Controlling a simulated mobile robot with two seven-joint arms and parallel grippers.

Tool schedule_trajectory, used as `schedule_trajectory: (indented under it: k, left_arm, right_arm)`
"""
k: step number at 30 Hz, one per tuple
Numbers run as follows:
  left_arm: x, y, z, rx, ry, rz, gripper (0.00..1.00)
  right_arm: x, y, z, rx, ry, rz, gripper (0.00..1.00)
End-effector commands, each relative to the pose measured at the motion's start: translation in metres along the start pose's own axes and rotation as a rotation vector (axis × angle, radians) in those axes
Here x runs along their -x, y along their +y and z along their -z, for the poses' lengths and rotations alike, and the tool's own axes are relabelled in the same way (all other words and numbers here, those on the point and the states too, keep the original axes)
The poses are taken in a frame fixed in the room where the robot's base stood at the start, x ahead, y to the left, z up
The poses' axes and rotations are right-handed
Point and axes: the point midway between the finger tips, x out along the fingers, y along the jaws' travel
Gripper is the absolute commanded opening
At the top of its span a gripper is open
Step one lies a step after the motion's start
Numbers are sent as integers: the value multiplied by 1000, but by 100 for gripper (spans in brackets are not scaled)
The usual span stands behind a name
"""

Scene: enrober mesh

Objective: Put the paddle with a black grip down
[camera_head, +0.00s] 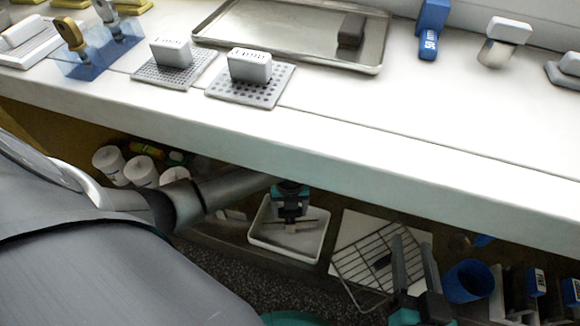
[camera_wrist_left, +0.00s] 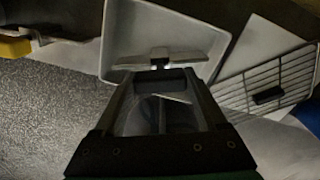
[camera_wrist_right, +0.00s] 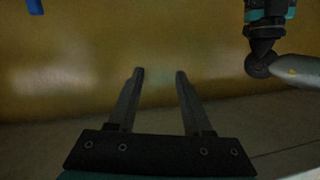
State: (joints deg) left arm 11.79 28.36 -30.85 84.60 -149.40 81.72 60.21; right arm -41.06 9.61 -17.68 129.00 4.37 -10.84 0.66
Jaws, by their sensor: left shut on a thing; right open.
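My left gripper (camera_head: 290,203) is below the counter edge, over a white tray (camera_head: 258,238). It is shut on a small paddle (camera_head: 291,226), which shows partly beneath it. In the left wrist view a dark bar like its grip (camera_wrist_left: 165,82) lies between the fingers, with a pale piece (camera_wrist_left: 158,58) beyond. Whether the paddle touches the white tray (camera_wrist_left: 119,40) I cannot tell. My right gripper (camera_head: 412,245) is open and empty beside the wire rack. The right wrist view shows its parted fingers (camera_wrist_right: 158,76) facing a yellowish wall.
A wire rack (camera_head: 366,268) with a small dark block (camera_head: 383,260) is right of the white tray. A blue cup (camera_head: 467,281) stands further right, white cups (camera_head: 140,170) left. The counter (camera_head: 330,150) overhangs, carrying perforated plates (camera_head: 253,96) and a metal tray (camera_head: 275,38).

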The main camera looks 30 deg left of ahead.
Motion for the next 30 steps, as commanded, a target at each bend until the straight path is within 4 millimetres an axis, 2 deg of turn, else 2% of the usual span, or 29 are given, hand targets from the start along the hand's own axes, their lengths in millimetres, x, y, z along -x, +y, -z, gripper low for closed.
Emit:
schedule_trajectory:
  k: [6,19,20,26,30]
  left_arm:
    - [-7,-1,0,0,-1,2,0]
    - [-11,0,0,0,-1,1,0]
    - [-12,0,0,0,0,0,75]
    - [-11,0,0,-1,0,0,98]
    - [-11,0,0,-1,0,0,100]
  right_arm:
    - [3,-6,3,-18,79,15,50]
    - [4,-7,5,-22,101,18,50]
    - [4,-8,6,-23,104,19,50]
    - [4,-8,5,-24,102,19,50]
    - [4,-8,5,-24,101,19,50]
